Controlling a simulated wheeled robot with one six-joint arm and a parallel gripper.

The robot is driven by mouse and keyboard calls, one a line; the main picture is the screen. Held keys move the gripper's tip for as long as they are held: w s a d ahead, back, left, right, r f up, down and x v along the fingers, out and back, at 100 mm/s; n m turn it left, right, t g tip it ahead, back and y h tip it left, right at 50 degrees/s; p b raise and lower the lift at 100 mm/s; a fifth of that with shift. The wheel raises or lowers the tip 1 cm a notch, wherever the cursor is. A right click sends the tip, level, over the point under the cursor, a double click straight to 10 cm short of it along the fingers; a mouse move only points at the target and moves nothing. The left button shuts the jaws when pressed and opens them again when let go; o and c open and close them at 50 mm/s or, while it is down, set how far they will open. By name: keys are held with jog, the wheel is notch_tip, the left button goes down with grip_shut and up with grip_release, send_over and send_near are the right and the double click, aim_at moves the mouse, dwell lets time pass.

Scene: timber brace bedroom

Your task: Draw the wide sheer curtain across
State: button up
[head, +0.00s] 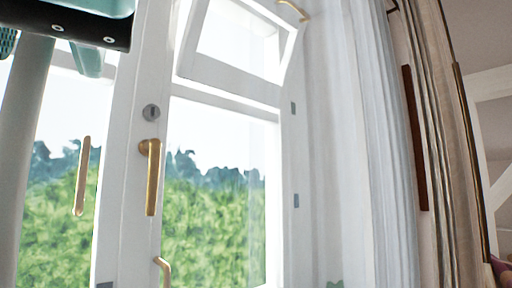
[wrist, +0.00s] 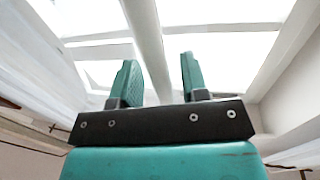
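The white sheer curtain (head: 378,150) hangs in upright folds at the right side of the window in the head view, bunched beside a heavier beige curtain. Its top and bottom ends are out of the frame. My gripper (wrist: 159,80) is open in the wrist view, with its two teal fingers apart and nothing seen between them. In the head view my gripper (head: 48,55) is at the top left, in front of the left window pane and well apart from the sheer curtain.
The white-framed window has a long brass handle (head: 151,178), a second brass handle (head: 82,176) and a lower one (head: 162,270). An upper pane (head: 240,38) is tilted inward. A beige curtain (head: 438,140) and a dark red-brown bar (head: 414,138) are at the right.

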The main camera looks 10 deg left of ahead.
notch_tip(320, 180, up, 20)
jog(key=p, duration=1.7)
jog(key=shift+p, duration=0.35)
